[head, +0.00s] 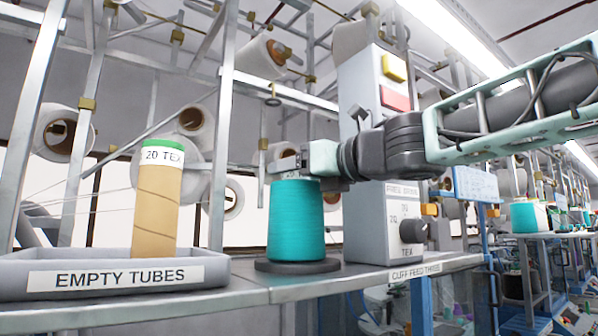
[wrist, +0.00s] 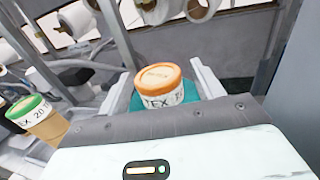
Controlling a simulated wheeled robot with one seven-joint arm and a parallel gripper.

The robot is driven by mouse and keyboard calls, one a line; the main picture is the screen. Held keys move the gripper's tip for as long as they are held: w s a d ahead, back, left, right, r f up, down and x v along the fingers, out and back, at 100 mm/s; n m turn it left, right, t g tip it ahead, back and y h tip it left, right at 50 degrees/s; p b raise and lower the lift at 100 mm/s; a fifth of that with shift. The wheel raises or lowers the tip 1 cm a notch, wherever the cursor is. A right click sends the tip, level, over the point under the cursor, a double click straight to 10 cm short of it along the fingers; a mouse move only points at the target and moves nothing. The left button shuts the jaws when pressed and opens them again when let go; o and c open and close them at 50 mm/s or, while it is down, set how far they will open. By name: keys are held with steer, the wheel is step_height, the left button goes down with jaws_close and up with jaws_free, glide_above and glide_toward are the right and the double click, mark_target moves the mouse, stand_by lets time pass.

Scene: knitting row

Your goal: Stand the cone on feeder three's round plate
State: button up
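My gripper (head: 287,163) is at the cone's top, reaching in from the right, and hides most of the tube end. In the wrist view the tube's orange top (wrist: 158,84) with its white label lies between the two fingers, with a gap showing on each side. The gripper looks open around it.
A grey tray (head: 215,268) labelled "EMPTY TUBES" is left of the plate and holds a brown tube (head: 156,205) with a green top. The feeder's box (head: 382,218) with a dark knob stands close on the right. Frame posts and white yarn packages are behind.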

steer(key=shift+s+d, duration=0.1)
steer(key=b+v, duration=0.3)
steer(key=v, duration=0.8)
steer(key=shift+s+d, duration=0.25)
